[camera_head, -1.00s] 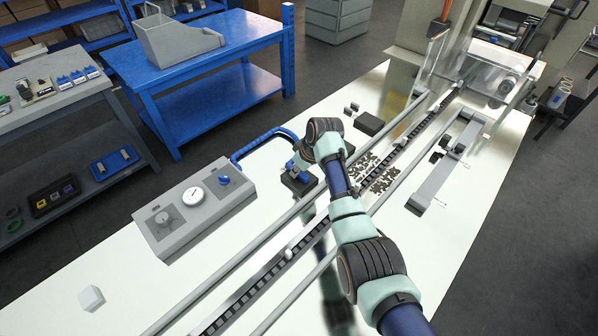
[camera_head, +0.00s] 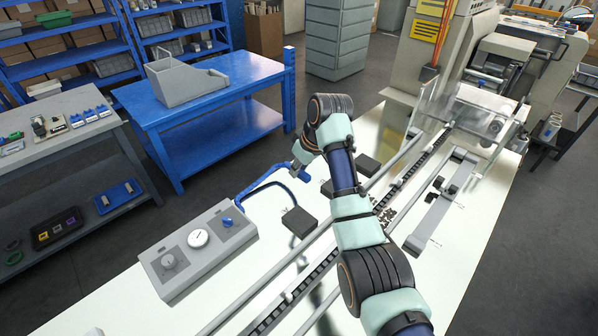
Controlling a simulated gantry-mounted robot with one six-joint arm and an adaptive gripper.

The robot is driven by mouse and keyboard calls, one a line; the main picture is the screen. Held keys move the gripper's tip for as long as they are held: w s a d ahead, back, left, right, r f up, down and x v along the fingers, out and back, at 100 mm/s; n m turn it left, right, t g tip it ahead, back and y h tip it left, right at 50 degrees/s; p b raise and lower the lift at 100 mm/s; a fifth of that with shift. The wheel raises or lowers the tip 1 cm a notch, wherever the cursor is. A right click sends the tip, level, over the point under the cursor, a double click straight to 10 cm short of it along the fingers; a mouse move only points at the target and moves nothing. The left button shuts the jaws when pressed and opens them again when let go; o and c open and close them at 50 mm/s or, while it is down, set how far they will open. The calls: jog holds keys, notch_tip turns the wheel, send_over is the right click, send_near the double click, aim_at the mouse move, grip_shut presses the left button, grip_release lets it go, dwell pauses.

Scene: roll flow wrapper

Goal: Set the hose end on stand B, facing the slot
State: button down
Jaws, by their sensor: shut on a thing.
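The blue hose (camera_head: 262,187) runs from the grey gauge box up to my gripper (camera_head: 301,169). My gripper is shut on the hose end (camera_head: 305,176) and holds it above the table, clear of the nearest dark block. That dark block (camera_head: 299,221) lies below, beside the rail. A second dark block (camera_head: 327,188) shows partly behind my arm, and a third (camera_head: 368,165) sits farther back. No lettering is readable, so I cannot tell which is stand B. The slot and the exact facing of the hose end are too small to make out.
The grey gauge box (camera_head: 198,250) stands at the table's left. A conveyor chain between rails (camera_head: 318,275) runs diagonally towards the wrapper machine (camera_head: 480,115). A grey bar fixture (camera_head: 440,205) lies right of it.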

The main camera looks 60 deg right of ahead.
jog(key=shift+f, duration=0.1)
notch_tip(320, 180, down, 15)
jog(key=shift+b, duration=1.25)
